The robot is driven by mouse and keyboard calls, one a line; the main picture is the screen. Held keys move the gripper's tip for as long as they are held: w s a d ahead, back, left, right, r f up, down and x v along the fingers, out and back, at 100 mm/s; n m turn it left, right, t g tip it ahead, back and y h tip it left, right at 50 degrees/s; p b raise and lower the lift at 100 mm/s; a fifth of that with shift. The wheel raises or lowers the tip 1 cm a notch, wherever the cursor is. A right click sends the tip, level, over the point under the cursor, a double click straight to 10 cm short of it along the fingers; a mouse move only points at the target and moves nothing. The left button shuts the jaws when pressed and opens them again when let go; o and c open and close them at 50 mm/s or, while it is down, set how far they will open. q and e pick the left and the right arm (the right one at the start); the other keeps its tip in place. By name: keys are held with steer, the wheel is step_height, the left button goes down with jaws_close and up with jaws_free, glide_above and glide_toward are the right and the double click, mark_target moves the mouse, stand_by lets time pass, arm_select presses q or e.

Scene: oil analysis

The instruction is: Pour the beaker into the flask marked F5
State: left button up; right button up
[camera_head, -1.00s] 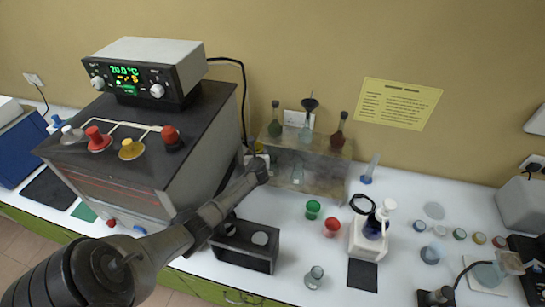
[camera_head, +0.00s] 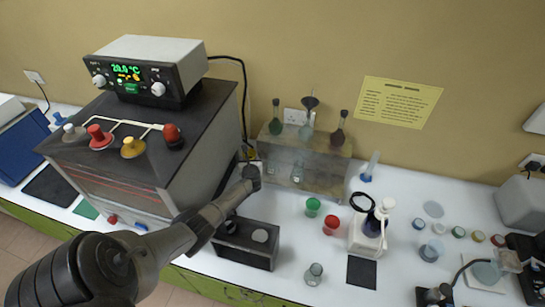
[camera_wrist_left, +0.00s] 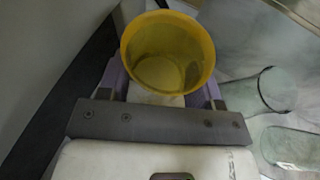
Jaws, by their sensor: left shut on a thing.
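My left gripper (camera_head: 250,172) is beside the left end of the shelf rack, right of the big dark-topped unit. In the left wrist view its purple fingers (camera_wrist_left: 162,86) are shut on a yellow beaker (camera_wrist_left: 168,50), whose open mouth faces the camera; its contents are unclear. In the head view the arm mostly hides the beaker. Flasks stand on the rack: a green one (camera_head: 276,122), one with a dark funnel (camera_head: 308,126) and a red one (camera_head: 338,134). Clear flasks stand on the lower level (camera_head: 297,172). No F5 marking is readable. My right gripper is out of view.
The dark-topped unit (camera_head: 150,190) stands close left of my arm. Clear glassware (camera_wrist_left: 275,92) lies right of the beaker in the wrist view. Green and red caps (camera_head: 312,206) and a white bottle holder (camera_head: 366,236) stand to the right.

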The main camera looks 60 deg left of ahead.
mark_target(254, 157)
arm_select(q)
steer(key=shift+w+d+r+m+g, duration=0.15)
steer(key=shift+w+d+m+g, duration=0.15)
steer(key=shift+w+m, duration=0.15)
steer(key=shift+w+d+r+m+g+y+p, duration=0.15)
steer(key=shift+w+r+m+y+p, duration=0.15)
steer(key=shift+r, duration=0.25)
steer(key=shift+w+d+r+m+g+y+p, duration=0.1)
steer(key=shift+w+r+m+g+y, duration=0.1)
steer(key=shift+r+m, duration=0.25)
steer(key=r+m+y, duration=0.1)
steer(key=m, duration=0.1)
steer(key=w+d+r+m+g+y+b, duration=0.1)
steer(key=r+m, duration=0.1)
steer(key=w+r+m+y+b, duration=0.1)
steer(key=r, duration=0.1)
steer(key=shift+w+d+m+g, duration=0.2)
steer(key=shift+d+m+g, duration=0.1)
steer(key=shift+m+g, duration=0.1)
steer(key=shift+r+m, duration=0.2)
steer(key=shift+m, duration=0.2)
steer(key=shift+w+r+m+y+b, duration=0.1)
steer(key=shift+r+m+y+b, duration=0.15)
steer(key=shift+m+y+b, duration=0.25)
